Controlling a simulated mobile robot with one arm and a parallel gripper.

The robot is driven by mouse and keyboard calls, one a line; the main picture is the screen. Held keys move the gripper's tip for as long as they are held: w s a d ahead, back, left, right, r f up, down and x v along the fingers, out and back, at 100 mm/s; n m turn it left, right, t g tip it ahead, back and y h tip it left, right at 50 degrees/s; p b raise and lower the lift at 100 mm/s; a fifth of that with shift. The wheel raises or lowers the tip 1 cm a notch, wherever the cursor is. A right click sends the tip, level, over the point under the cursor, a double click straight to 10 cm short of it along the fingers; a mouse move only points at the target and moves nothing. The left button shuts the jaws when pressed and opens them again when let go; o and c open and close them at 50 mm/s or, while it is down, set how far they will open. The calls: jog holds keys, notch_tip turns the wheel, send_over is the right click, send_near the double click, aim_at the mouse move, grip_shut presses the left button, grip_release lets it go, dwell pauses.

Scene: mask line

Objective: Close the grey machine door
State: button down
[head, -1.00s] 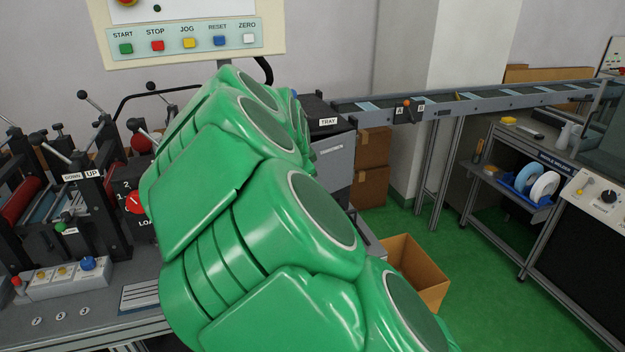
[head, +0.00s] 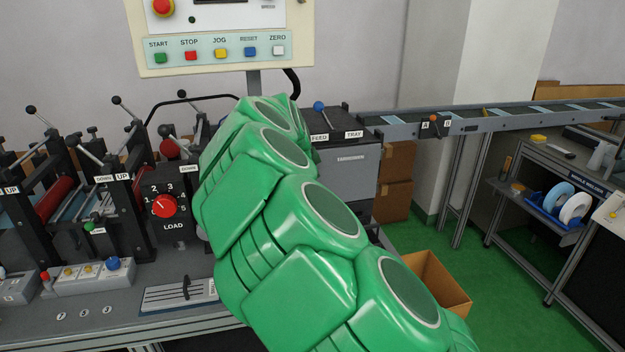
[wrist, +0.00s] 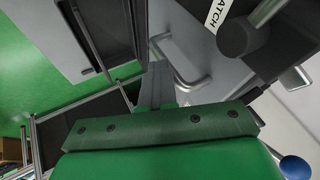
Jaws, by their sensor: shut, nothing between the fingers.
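The grey machine front (head: 346,175) stands behind my green arm in the head view, below the FEED and TRAY labels. My arm covers part of it, and my gripper is hidden there. In the wrist view my gripper (wrist: 158,72) is shut and empty, its fingers pointing up the picture. A silver bar handle (wrist: 183,64) on a light grey surface appears just right of the fingertips; I cannot tell whether they touch. A grey panel with a dark edge (wrist: 65,38) is at the upper left. I cannot tell which surface is the door or how far open it is.
A partly cut-off label ending in "ATCH" (wrist: 218,14) sits beside a dark round part. In the head view, a load dial (head: 164,206) and levers are left of my arm. An open cardboard box (head: 437,283) stands on the green floor at right; a conveyor (head: 480,121) runs behind.

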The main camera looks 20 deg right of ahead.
jog(key=shift+w+a+r, duration=0.15)
jog(key=shift+w+a, duration=0.05)
jog(key=shift+w, duration=0.25)
dwell(0.3)
jog(key=s+a+r+n+g+y, duration=0.1)
jog(key=s+a+r, duration=0.1)
jog(key=s+r, duration=0.5)
jog(key=s+a+r+n+y, duration=0.15)
jog(key=s+r, duration=0.25)
jog(key=s, duration=0.7)
jog(key=s+a+f+n+g+y, duration=0.1)
jog(key=s+a+n+y, duration=0.2)
jog(key=s, duration=0.4)
jog(key=s+a+f+n+g+y, duration=0.2)
jog(key=s+a+n+y, duration=0.1)
jog(key=s, duration=0.5)
jog(key=s+d+f+n+g+h, duration=0.2)
jog(key=s+f+n, duration=0.2)
jog(key=s, duration=0.6)
jog(key=s+d+f+n+g+h, duration=0.1)
jog(key=s+d+f+n+h, duration=0.1)
jog(key=s+f, duration=0.5)
jog(key=s+d+n, duration=0.1)
jog(key=s+n, duration=0.1)
jog(key=s, duration=0.1)
jog(key=shift+s+g, duration=0.3)
jog(key=shift+g, duration=0.1)
